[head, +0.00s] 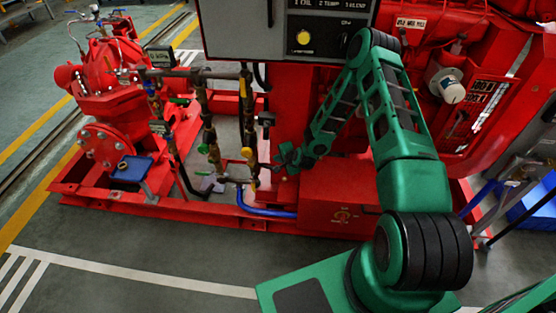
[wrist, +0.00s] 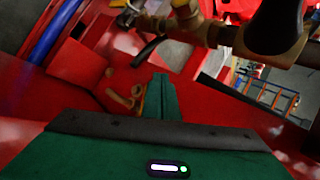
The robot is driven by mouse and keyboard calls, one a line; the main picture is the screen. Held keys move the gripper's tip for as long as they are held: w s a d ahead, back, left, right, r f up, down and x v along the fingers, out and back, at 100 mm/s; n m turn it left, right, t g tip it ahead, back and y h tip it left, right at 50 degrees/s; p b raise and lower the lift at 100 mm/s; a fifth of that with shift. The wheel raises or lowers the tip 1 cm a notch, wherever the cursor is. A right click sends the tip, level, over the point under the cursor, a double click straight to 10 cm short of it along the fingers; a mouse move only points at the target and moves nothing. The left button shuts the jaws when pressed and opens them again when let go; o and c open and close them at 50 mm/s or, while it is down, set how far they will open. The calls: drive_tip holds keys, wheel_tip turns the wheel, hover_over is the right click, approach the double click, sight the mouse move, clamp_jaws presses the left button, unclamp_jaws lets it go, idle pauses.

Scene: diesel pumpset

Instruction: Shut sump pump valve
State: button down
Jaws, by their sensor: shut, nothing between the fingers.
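Brass-coloured valve pipework stands on the red pumpset. In the head view a valve with a yellow handle (head: 250,156) sits on the right vertical pipe, and a valve with a green handle (head: 204,148) sits on the pipe left of it. No label shows which is the sump pump valve. My gripper (head: 287,158) is just right of the yellow-handled valve, seemingly apart from it. In the wrist view my gripper (wrist: 160,82) is shut and empty. A brass pipe (wrist: 228,36) with fittings crosses above its fingertips, and a dark lever-like part (wrist: 148,50) lies close beyond them.
A grey control panel (head: 285,30) overhangs the pipework. A blue hose (head: 265,208) runs low along the red base frame (head: 150,208), and also shows in the wrist view (wrist: 55,32). A red pump (head: 105,70) stands at left. The floor in front is clear.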

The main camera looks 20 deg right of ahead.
drive_tip(key=shift+d, duration=0.2)
drive_tip(key=shift+w+d, duration=0.15)
drive_tip(key=shift+d, duration=1)
drive_tip(key=s+a+r, duration=0.2)
drive_tip(key=s+r, duration=0.1)
drive_tip(key=s, duration=0.2)
drive_tip(key=s+a+r, duration=0.2)
drive_tip(key=s+r, duration=0.1)
drive_tip(key=s, duration=0.3)
drive_tip(key=shift+s+a+r, duration=0.2)
drive_tip(key=shift+a+r, duration=0.1)
drive_tip(key=shift+r, duration=0.05)
drive_tip(key=s+d+n+y, duration=0.1)
drive_tip(key=s+d, duration=0.3)
drive_tip(key=d, duration=0.5)
drive_tip(key=shift+d+n, duration=0.35)
drive_tip(key=shift+n, duration=0.05)
